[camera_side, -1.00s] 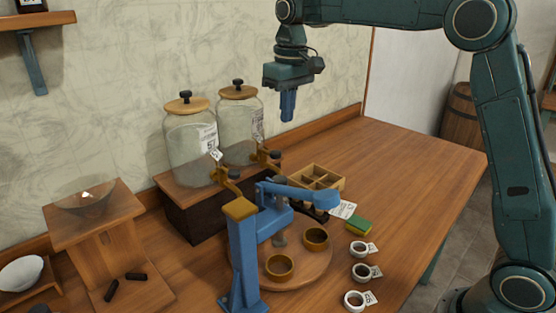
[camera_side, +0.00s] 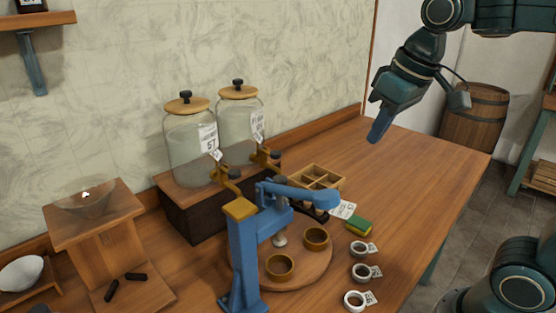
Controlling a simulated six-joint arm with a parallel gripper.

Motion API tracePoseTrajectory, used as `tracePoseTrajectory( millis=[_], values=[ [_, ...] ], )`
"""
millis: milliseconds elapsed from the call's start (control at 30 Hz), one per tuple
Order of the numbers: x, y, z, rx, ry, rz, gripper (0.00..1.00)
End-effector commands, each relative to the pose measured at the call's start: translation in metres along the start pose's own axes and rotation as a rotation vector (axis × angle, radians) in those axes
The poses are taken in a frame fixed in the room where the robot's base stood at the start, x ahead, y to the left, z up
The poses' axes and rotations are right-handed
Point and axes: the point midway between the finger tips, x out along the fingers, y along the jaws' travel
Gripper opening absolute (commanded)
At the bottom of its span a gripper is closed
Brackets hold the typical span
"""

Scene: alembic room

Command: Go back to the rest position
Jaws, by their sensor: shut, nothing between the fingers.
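My gripper (camera_side: 378,128) is high above the right part of the wooden table (camera_side: 425,170), at the upper right of the side view. Its blue fingers are shut and hold nothing. They point down and slightly left, and the gripper is tilted. It touches nothing on the table.
Two glass jars (camera_side: 191,145) with taps stand on a dark box at the back. A blue press (camera_side: 243,255) stands in front beside two brass cups (camera_side: 279,266) on a round board. The table's right part is clear.

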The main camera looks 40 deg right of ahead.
Motion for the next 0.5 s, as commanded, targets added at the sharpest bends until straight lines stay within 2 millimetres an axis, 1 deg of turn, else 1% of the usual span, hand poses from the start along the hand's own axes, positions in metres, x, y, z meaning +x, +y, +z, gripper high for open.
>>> tracePoseTrajectory(
  millis=[33,300,400,500],
  values=[
    [-0.001,0.000,0.013,0.000,0.017,0.000,0.00],
    [0.009,0.001,0.073,0.000,0.094,0.001,0.00],
    [0.014,0.001,0.090,0.000,0.117,0.001,0.00],
    [0.019,0.001,0.103,0.000,0.133,0.001,0.00]
  ],
)
